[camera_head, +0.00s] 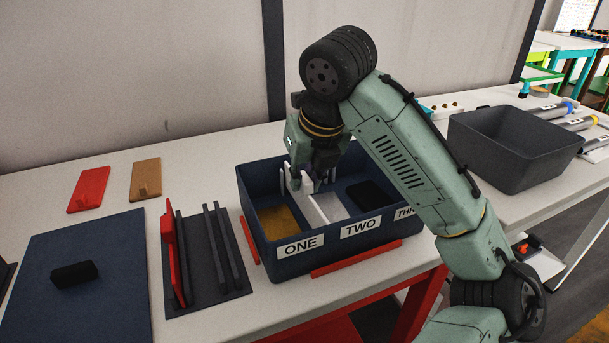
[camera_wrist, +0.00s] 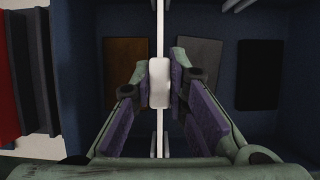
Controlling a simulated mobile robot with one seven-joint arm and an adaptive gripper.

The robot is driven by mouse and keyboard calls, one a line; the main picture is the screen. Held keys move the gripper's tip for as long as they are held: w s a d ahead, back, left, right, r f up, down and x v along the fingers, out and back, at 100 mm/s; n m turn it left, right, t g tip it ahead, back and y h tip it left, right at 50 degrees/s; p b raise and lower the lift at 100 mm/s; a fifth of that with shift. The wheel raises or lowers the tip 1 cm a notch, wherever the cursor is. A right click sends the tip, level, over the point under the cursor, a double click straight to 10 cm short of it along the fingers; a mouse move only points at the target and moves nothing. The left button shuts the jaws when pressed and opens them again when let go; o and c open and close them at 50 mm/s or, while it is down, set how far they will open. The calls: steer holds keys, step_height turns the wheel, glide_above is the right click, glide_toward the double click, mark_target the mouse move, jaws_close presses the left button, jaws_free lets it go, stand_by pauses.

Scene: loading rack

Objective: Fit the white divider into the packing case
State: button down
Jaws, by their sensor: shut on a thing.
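The packing case (camera_head: 300,264) is a dark blue open box on the table, with front labels ONE, TWO and part of THREE. My gripper (camera_head: 301,181) is down inside the case's mouth. In the wrist view my gripper (camera_wrist: 159,88) is shut on the thick white grip of the white divider (camera_wrist: 159,82). The divider shows edge-on as a thin upright line between an ochre pad (camera_wrist: 125,62) and a grey pad (camera_wrist: 199,62). Its near part lines up with a pair of white guides (camera_wrist: 160,145). Whether its lower edge touches the floor is hidden.
A black pad (camera_head: 371,194) lies in the right compartment. Left of the case stands a dark rack (camera_head: 205,270) with red and dark upright panels. A blue mat (camera_head: 85,285) holds a black block (camera_head: 74,274). A grey bin (camera_head: 513,148) stands at right.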

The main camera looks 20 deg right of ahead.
steer(key=c, duration=1.5)
jaws_free()
steer(key=v, duration=1.2)
